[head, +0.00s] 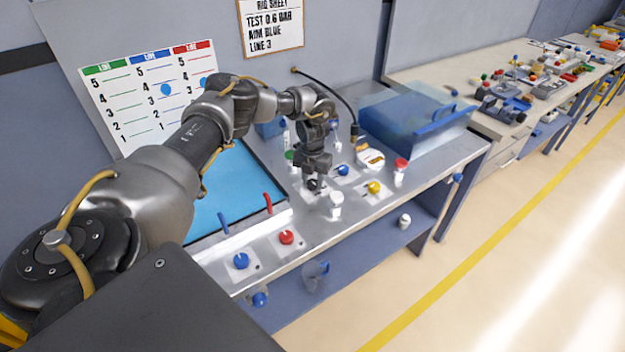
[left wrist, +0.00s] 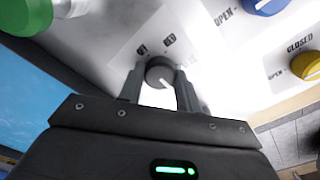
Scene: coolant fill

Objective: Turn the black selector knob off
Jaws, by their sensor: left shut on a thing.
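The black selector knob (left wrist: 159,72) sits on a white label plate (left wrist: 130,46) in the left wrist view. It is round and dark, with a white pointer mark toward the lower right of that picture. Small printed marks beside the knob are too blurred to read. My left gripper (left wrist: 160,90) is shut on the knob, one finger on each side. In the head view my left gripper (head: 314,182) reaches down to the bench, and the knob (head: 314,186) is mostly hidden under it. My right gripper is not in view.
A blue bin (head: 415,125) stands behind right. Blue (head: 241,260) and red (head: 286,237) knobs sit at the front left.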

